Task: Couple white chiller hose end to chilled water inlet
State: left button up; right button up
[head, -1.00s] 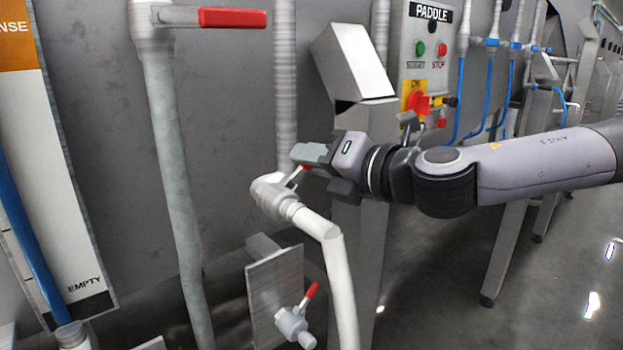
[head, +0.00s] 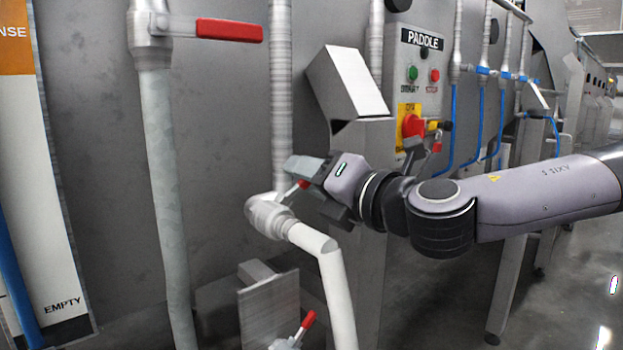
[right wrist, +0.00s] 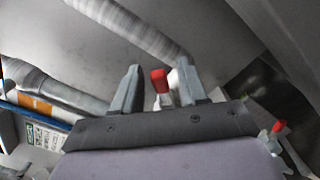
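A white hose (head: 342,295) rises from the bottom of the head view and bends left to a pale valve fitting (head: 268,215) under a ribbed vertical pipe. The hose end meets this fitting; I cannot tell whether it is locked, or whether this is the chilled water inlet. A small red lever (head: 303,184) stands up from the fitting. My right gripper (head: 303,172) is at this lever. In the right wrist view its two fingers (right wrist: 158,90) are apart, with a red lever tip (right wrist: 160,78) and a white piece between them. My left gripper is out of view.
A lower valve with a red lever (head: 307,321) sits in front of a metal plate (head: 268,310). A larger pipe with a red handle (head: 229,31) is at the left. The PADDLE control box (head: 420,85) is behind my right arm.

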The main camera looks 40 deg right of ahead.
jog(key=shift+s, duration=0.1)
jog(key=s+b, duration=0.6)
jog(key=s, duration=0.1)
jog(key=shift+d, duration=0.3)
dwell(0.5)
jog(key=shift+c, duration=0.3)
